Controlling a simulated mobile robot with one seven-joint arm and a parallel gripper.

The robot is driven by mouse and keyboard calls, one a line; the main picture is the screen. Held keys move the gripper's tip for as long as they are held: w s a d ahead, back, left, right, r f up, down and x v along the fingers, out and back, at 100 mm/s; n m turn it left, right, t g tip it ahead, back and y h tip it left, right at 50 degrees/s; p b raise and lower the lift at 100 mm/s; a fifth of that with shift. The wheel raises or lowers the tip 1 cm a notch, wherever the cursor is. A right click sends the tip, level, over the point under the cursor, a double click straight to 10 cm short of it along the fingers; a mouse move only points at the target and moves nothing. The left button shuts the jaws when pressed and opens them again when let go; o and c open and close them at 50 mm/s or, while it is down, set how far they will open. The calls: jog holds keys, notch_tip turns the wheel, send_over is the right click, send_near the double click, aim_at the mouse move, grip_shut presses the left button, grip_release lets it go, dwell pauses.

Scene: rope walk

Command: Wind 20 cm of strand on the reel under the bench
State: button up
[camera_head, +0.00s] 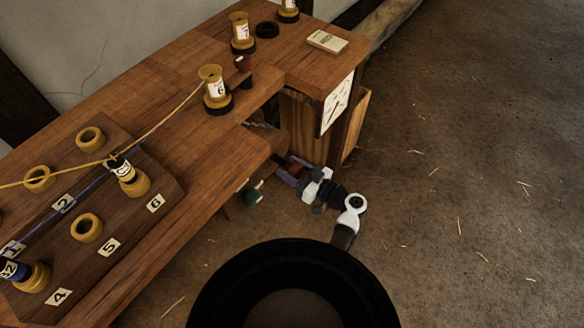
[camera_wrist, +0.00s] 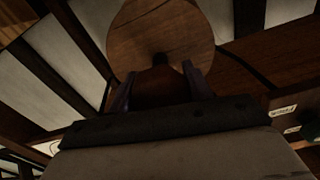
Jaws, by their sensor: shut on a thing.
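The reel shows in the wrist view as a round wooden disc (camera_wrist: 160,28), with a dark stub near its lower middle. My gripper (camera_wrist: 160,74) has its two purple fingers on either side of a dark brown handle (camera_wrist: 160,88) in front of the disc, and is shut on it. In the head view my gripper (camera_head: 288,172) reaches in under the bench's (camera_head: 195,140) edge; the reel is mostly hidden there. I cannot see how much strand is on the reel.
A dark board (camera_head: 60,165) with numbered, ringed places holds a black-and-yellow spool (camera_head: 128,176) and a blue strand. A white dial (camera_head: 336,104) is on the bench's end. A green knob (camera_head: 252,197) hangs below the edge. The floor at right is clear.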

jog(key=shift+m, duration=0.4)
jog(key=m, duration=0.2)
jog(key=shift+s+m, duration=0.1)
jog(key=shift+m, duration=0.3)
jog(key=m, duration=0.3)
jog(key=shift+r+m, duration=0.1)
jog(key=shift+m, duration=0.3)
jog(key=m+p, duration=0.1)
jog(key=m, duration=0.2)
jog(key=shift+r+m+p, duration=0.1)
jog(key=shift+m+p, duration=0.2)
jog(key=m+p, duration=0.1)
jog(key=m, duration=0.2)
jog(key=shift+m+p, duration=0.3)
jog(key=shift+p, duration=0.1)
jog(key=m+p, duration=0.2)
jog(key=m, duration=0.1)
jog(key=shift+r+m, duration=0.15)
jog(key=shift+m, duration=0.15)
jog(key=m+p, duration=0.2)
jog(key=m, duration=0.1)
jog(key=shift+m, duration=0.3)
jog(key=m+p, duration=0.3)
jog(key=m, duration=0.2)
jog(key=shift+p, duration=0.3)
jog(key=shift+m+p, duration=0.5)
jog(key=shift+m, duration=0.3)
